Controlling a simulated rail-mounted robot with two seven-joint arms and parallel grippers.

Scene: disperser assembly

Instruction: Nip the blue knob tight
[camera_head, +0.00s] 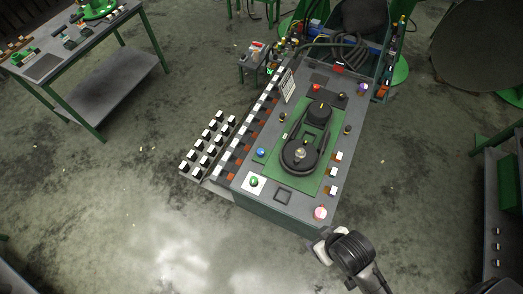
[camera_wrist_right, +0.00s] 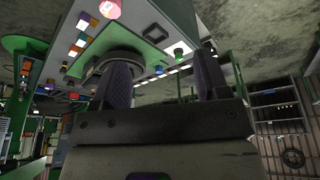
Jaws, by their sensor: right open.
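The blue knob (camera_head: 261,152) stands on the left side of the panel, beside the green plate, in the head view. It also shows small in the right wrist view (camera_wrist_right: 159,70), between my fingers but well beyond them. My right gripper (camera_head: 321,243) is at the near right corner of the panel, away from the blue knob and touching nothing that I can see. In the right wrist view its two fingers (camera_wrist_right: 164,64) stand wide apart with nothing between them. My left gripper is in neither view.
A green knob (camera_head: 254,182) on a white square sits near the blue knob. A pink-red knob (camera_head: 320,212) is close to my right gripper. A black round assembly (camera_head: 300,153) occupies the middle of the green plate (camera_head: 285,176). White-topped blocks (camera_head: 209,145) lie to the left.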

